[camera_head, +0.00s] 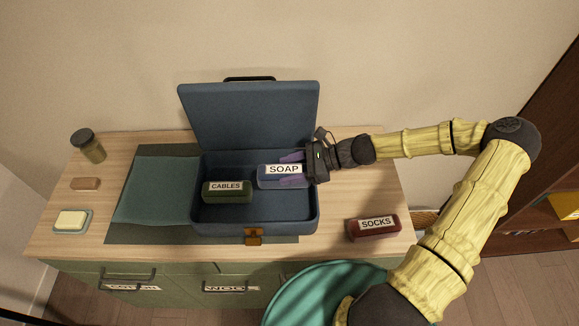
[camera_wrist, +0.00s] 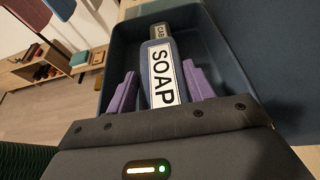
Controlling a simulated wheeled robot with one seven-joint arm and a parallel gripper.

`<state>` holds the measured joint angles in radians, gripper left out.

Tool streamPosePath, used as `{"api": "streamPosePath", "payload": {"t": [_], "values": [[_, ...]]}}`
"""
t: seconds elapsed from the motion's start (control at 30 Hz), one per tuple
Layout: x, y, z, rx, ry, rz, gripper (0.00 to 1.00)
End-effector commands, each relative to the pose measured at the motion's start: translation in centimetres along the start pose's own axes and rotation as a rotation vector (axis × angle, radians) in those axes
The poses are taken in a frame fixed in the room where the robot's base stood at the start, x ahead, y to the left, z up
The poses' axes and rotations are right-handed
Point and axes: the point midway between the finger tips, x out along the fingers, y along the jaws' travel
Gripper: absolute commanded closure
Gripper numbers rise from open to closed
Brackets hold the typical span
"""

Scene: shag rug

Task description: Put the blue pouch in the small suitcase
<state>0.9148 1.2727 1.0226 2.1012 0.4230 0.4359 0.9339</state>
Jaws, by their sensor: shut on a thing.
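The blue pouch (camera_head: 267,181), labelled SOAP, is in the right part of the open blue suitcase (camera_head: 222,226). My gripper (camera_head: 291,170) reaches in over the suitcase's right wall, its purple fingers closed on the pouch's two sides. In the wrist view the pouch (camera_wrist: 158,52) lies between the fingers (camera_wrist: 160,88), inside the outline of the suitcase (camera_wrist: 115,55). I cannot tell whether the pouch touches the suitcase floor. The suitcase lid stands raised at the back.
A green CABLES pouch (camera_head: 226,196) lies in the suitcase, left of the blue one. A red SOCKS pouch (camera_head: 372,229) lies on the dresser top (camera_head: 345,205) at right. A jar (camera_head: 90,148), a brown block (camera_head: 86,184) and a soap dish (camera_head: 72,221) stand at left.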

Motion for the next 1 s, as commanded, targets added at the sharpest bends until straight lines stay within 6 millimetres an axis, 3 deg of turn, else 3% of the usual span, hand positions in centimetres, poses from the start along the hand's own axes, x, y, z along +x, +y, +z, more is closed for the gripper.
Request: {"api": "streamPosePath", "payload": {"t": [0.4, 0.77, 0.8, 0.9, 1.0], "values": [[1.1, 0.1, -2.2, -0.001, -0.001, 0.004, 0.74], [1.1, 0.0, -2.5, 0.000, -0.001, 0.002, 0.74], [1.1, 0.0, -2.4, 0.000, -0.001, 0.002, 0.46], [1.1, 0.0, -2.4, -0.001, -0.001, 0.002, 0.26], [1.1, 0.0, -2.4, 0.000, -0.001, 0.002, 0.22]]}}
